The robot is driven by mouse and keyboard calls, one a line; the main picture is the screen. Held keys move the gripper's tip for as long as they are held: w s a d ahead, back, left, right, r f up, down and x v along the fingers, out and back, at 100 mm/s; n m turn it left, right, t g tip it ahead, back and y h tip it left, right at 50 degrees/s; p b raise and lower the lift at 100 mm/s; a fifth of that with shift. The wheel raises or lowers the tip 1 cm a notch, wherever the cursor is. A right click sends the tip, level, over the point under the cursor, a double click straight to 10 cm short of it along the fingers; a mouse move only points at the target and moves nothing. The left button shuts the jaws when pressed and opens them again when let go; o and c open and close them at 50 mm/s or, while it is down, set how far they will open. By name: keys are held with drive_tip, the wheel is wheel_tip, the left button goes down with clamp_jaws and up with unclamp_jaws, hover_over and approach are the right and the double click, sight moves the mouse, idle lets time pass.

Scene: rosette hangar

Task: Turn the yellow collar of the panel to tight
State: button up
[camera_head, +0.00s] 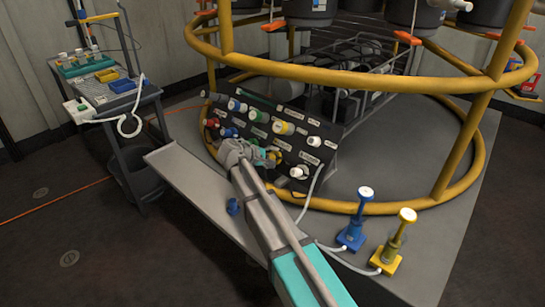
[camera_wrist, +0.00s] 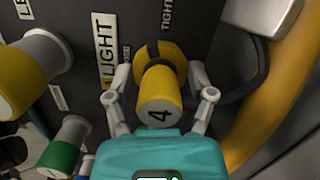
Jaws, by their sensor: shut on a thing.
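The dark panel (camera_head: 312,128) stands tilted inside the yellow ring frame and carries several coloured fittings. In the wrist view, the yellow collar (camera_wrist: 174,52) sits on the panel behind a yellow cylinder (camera_wrist: 160,88) whose pale end is marked 4. A dark band shows on the collar's left. A TIGHT label (camera_wrist: 167,14) is just above the collar, and a LIGHT label (camera_wrist: 105,48) is to its left. In the head view, my gripper (camera_head: 256,156) is at the panel's lower middle and partly hides the collar.
A grey shelf (camera_head: 190,186) lies in front of the panel, with a small blue part (camera_head: 233,207) on it. Blue (camera_head: 352,232) and yellow (camera_head: 392,252) plunger stands are at right. A dark cart (camera_head: 125,105) stands at left. In the wrist view, a yellow tube (camera_wrist: 262,115) runs close right.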

drive_tip(key=m+p, duration=0.1)
drive_tip(key=m, duration=0.3)
drive_tip(key=shift+s+d, duration=0.1)
drive_tip(key=shift+d, duration=0.05)
drive_tip(key=shift+m+g, duration=0.3)
drive_tip(key=o, duration=1.1)
drive_tip(key=shift+n, duration=0.5)
